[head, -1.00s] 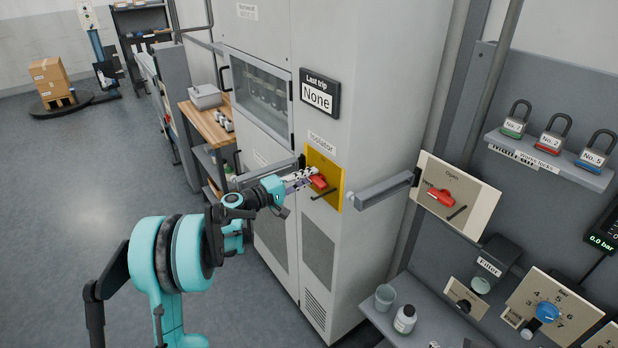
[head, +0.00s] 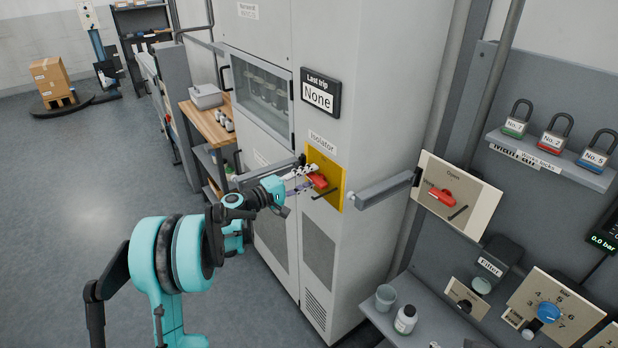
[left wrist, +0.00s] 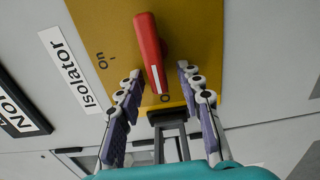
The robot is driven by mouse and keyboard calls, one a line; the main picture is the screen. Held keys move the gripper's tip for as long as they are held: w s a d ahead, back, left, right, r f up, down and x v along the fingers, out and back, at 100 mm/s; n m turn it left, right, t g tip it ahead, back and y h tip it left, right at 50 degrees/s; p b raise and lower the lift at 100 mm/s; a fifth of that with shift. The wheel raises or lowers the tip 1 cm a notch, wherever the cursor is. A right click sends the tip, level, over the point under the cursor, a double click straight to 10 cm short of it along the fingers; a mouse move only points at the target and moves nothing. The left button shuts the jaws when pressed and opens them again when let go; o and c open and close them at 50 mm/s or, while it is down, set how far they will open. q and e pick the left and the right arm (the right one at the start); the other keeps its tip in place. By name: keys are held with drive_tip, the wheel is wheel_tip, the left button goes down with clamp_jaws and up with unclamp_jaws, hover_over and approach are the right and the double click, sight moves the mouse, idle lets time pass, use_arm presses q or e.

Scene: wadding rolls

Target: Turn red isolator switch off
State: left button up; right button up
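The red isolator switch (head: 318,181) is a red handle on a yellow plate (head: 334,186) on the grey cabinet, under an "Isolator" label. My left gripper (head: 302,180) is open at the switch. In the left wrist view its fingers (left wrist: 160,92) stand either side of the handle's near end, with gaps on both sides. My right gripper is not in view.
A dark rod sticks out below the switch. A grey bar handle (head: 385,189) juts from the cabinet to the right. Another red switch (head: 441,197) sits on a cream panel beyond it. A shelf with padlocks (head: 550,160) is at the right. Open floor lies left.

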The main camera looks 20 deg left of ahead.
use_arm(q)
drive_tip(key=shift+s, duration=0.1)
drive_tip(key=v, duration=1.2)
